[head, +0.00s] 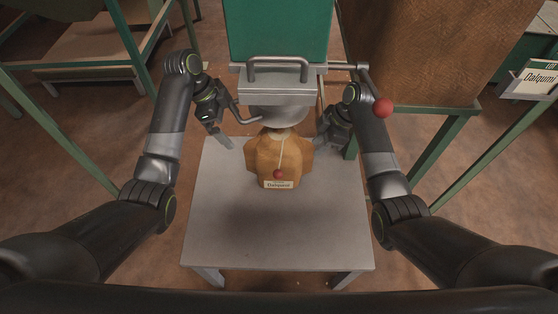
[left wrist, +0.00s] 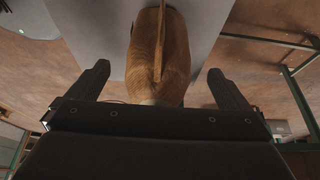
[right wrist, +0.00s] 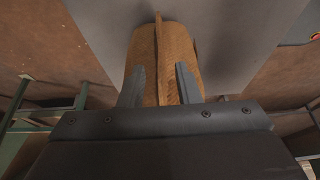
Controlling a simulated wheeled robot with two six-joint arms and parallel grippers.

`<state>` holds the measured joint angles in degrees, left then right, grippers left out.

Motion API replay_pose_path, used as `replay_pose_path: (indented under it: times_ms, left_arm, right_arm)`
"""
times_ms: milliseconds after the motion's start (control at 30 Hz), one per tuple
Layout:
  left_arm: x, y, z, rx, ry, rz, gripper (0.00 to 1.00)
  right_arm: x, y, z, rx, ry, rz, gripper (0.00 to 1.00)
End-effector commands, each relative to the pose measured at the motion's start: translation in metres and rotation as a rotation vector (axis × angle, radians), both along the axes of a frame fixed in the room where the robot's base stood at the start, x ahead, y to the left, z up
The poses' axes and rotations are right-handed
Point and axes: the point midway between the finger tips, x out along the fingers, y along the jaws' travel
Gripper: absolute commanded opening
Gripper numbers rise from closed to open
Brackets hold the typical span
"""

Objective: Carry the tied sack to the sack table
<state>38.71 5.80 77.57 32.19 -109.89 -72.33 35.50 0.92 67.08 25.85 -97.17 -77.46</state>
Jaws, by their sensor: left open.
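The orange-brown sack (head: 262,155) stands upright on a grey table (head: 275,230), its neck under the grey hopper spout (head: 280,108). A pale cord with a red ball (head: 278,174) hangs down its front above a white label reading "Dalqumi" (head: 278,184). My left gripper (head: 228,140) is open at the sack's left side; in the left wrist view its fingers (left wrist: 157,85) are wide apart, with the sack beyond. My right gripper (head: 322,142) is at the sack's right side. Its fingers (right wrist: 161,78) are closer together, either side of the sack's seam; contact is unclear.
The hopper (head: 280,30) is green with a grey handle (head: 280,62) and a red-knobbed lever (head: 383,107) near my right arm. A brown bin (head: 430,50) on green legs stands at right. Another table (head: 90,50) is at the back left. The grey table's front is clear.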

Motion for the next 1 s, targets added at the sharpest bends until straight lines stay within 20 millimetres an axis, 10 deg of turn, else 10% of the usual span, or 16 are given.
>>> replay_pose_path:
  times_ms: [500,1000]
  left_arm:
    - [-0.002,-0.039,-0.094,0.0,0.004,-0.001,1.0]
    - [0.0,-0.049,-0.119,0.001,-0.001,0.0,1.0]
  right_arm:
    - [0.0,0.017,-0.041,-0.001,0.001,0.0,0.3]
    - [0.0,0.021,-0.051,-0.001,-0.002,-0.001,0.3]
